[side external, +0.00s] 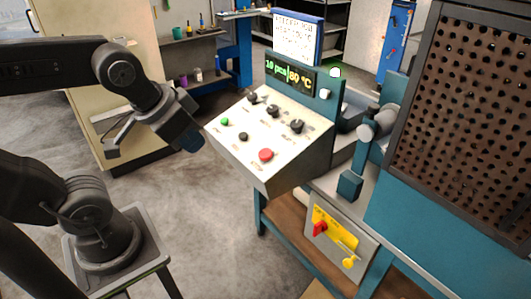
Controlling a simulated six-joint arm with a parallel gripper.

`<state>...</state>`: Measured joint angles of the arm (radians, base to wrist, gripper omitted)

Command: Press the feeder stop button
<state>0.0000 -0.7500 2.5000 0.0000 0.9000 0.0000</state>
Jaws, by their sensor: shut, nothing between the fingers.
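A sloped control panel (282,160) stands in the middle of the side external view. It carries a green button (224,122), a black button (243,137), a larger red button (265,155) and several black knobs (274,110). The labels are too small to read, so I cannot tell which button is the feeder stop. My gripper (192,143) is shut and empty, just left of the panel's left edge. It appears apart from the buttons. Its fingertips are dark and partly hard to make out.
A display (290,76) above the panel reads "10 pcs" and "80 °C", with a text sign (297,38) over it. A machine with a perforated guard (468,110) stands at right. A yellow plate with a red switch (320,228) is below. Open floor (215,230) lies in front.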

